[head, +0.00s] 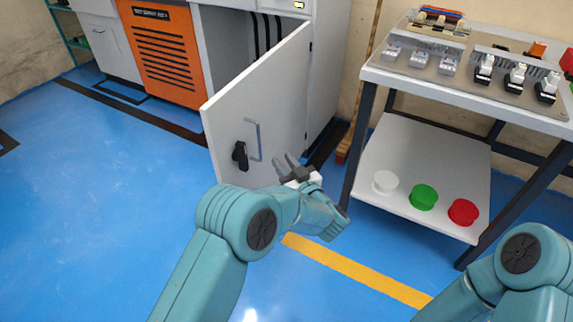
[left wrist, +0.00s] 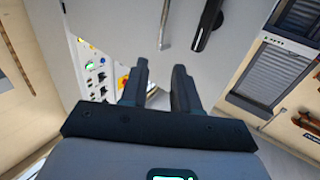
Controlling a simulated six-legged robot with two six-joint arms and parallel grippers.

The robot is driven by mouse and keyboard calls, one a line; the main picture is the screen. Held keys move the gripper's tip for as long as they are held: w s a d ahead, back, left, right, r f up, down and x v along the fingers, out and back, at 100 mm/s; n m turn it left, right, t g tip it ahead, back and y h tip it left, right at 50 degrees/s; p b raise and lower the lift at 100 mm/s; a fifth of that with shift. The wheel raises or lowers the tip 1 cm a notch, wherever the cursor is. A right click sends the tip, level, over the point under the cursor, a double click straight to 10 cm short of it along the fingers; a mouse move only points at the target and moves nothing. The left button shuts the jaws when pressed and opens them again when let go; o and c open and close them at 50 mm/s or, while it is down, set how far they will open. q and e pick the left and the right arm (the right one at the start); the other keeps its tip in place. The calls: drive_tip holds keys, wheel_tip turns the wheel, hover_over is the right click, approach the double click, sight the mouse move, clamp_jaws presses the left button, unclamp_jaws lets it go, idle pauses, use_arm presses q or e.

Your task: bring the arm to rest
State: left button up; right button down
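My left arm reaches from the bottom of the head view, and its gripper (head: 291,166) is in front of the open white cabinet door (head: 270,95). In the left wrist view the two dark fingers of the left gripper (left wrist: 160,82) stand apart with nothing between them. The door handle (head: 253,140) and a black latch (head: 240,155) are beyond the fingertips, apart from them. The handle also shows in the left wrist view (left wrist: 165,25). My right arm shows only in part at the lower right of the head view, and its gripper is out of view.
A workbench (head: 440,85) with switches stands on the right. Its lower shelf (head: 400,150) holds a white, a green and a red round piece. An orange-fronted cabinet (head: 165,50) stands at the back left. Blue floor (head: 90,200) on the left is clear.

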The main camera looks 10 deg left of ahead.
use_arm(q)
drive_tip(key=shift+s, duration=0.1)
idle(0.3)
drive_tip(key=s+a+f+m+g+h, duration=0.15)
drive_tip(key=s+f+h, duration=0.3)
drive_tip(key=f, duration=0.45)
drive_tip(key=s+a+f+m+g+h, duration=0.1)
drive_tip(key=s+f+m+g+h, duration=0.15)
drive_tip(key=f+h, duration=0.45)
drive_tip(key=s+d+f+m+g+h, duration=0.1)
drive_tip(key=s+f+g, duration=0.2)
drive_tip(key=s, duration=0.7)
drive_tip(key=s+f+g+h, duration=0.1)
drive_tip(key=s+f+g, duration=0.2)
drive_tip(key=s, duration=0.6)
drive_tip(key=s+d+f+m+g+h, duration=0.1)
drive_tip(key=s+f+g+h, duration=0.15)
drive_tip(key=s, duration=0.75)
wheel_tip(320, 180, up, 25)
drive_tip(key=p, duration=2.5)
drive_tip(key=shift+s+g+p, duration=0.3)
drive_tip(key=shift+s+g, duration=0.15)
